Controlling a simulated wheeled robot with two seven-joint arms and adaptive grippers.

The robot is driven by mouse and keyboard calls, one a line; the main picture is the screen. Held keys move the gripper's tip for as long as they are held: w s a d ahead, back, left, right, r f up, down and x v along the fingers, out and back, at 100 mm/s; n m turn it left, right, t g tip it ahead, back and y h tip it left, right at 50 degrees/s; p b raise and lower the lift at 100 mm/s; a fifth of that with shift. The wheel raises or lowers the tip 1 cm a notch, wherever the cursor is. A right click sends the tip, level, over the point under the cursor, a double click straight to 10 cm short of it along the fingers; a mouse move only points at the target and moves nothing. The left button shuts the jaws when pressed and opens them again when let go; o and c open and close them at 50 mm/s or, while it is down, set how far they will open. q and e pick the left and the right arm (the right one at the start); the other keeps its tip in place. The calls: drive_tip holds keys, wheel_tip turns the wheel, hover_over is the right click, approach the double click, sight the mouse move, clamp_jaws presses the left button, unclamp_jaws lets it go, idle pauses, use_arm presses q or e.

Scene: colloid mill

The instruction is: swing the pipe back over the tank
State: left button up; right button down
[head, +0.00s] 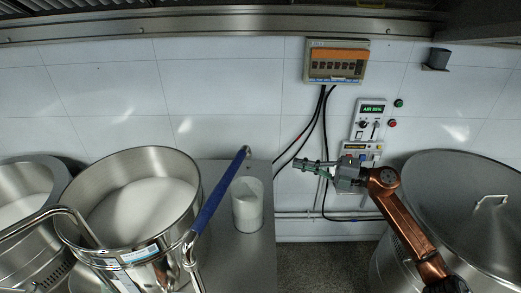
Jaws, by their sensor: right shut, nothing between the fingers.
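The pipe (220,190) has a blue sleeve and a bare, bent metal end. It slants from the tank's right side up and away over the steel counter, clear of the tank's opening. The steel tank (185,171) stands at the left, open on top, with white contents inside. My right gripper (303,164) is shut and empty, to the right of the pipe's far end and apart from it, in front of the wall. My left gripper is out of view.
A white-filled clear container (248,210) stands on the steel counter (263,240), right of the pipe. Another open vessel (48,168) is at far left. A large lidded pot (460,180) stands at right. Control panels (368,125) and a breaker box (336,62) with hanging cables are on the wall.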

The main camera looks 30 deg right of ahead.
drive_tip(key=shift+f, duration=0.1)
drive_tip(key=p+x, duration=0.5)
drive_tip(key=x, duration=0.9)
drive_tip(key=shift+d, duration=0.15)
